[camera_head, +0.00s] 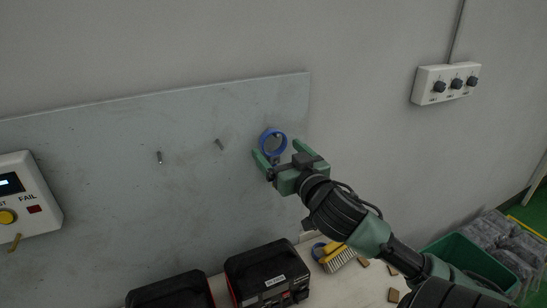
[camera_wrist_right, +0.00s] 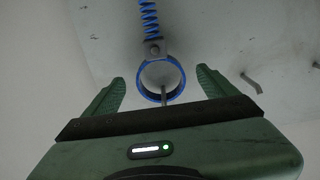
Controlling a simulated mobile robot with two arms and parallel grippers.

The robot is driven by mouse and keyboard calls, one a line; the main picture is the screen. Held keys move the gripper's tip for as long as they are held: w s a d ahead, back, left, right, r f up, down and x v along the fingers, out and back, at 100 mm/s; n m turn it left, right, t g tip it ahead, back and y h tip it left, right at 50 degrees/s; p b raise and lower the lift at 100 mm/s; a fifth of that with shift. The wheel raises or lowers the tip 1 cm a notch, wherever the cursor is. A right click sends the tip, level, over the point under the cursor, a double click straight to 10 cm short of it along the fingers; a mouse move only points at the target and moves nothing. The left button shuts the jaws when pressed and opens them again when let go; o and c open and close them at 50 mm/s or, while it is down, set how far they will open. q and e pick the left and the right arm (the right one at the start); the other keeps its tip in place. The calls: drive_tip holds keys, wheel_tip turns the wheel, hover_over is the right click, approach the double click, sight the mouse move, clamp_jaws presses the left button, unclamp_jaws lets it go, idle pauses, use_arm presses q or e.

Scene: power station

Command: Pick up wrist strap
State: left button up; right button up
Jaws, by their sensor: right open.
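The blue wrist strap (camera_head: 262,142) is a ring hanging on a peg of the grey wall panel. In the right wrist view the strap (camera_wrist_right: 143,83) shows as a ring with a peg through it, and a blue coiled cord (camera_wrist_right: 149,20) runs from a small grey clasp at its edge. My right gripper (camera_head: 279,150) is open at the strap. In the wrist view the ring lies between the two green fingers of the gripper (camera_wrist_right: 161,88), with a gap on each side. My left gripper is in neither view.
The grey panel (camera_head: 100,160) has two bare pegs (camera_head: 219,143) left of the strap. A tester box (camera_head: 25,195) is at the far left. Black cases (camera_head: 265,262), a brush (camera_head: 338,259) and a green bin (camera_head: 465,255) stand below. A switch box (camera_head: 446,83) is on the wall.

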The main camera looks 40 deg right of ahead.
drive_tip(key=shift+x, duration=1.1)
drive_tip(key=shift+s+a, duration=0.1)
drive_tip(key=shift+c, duration=0.6)
drive_tip(key=c, duration=1.3)
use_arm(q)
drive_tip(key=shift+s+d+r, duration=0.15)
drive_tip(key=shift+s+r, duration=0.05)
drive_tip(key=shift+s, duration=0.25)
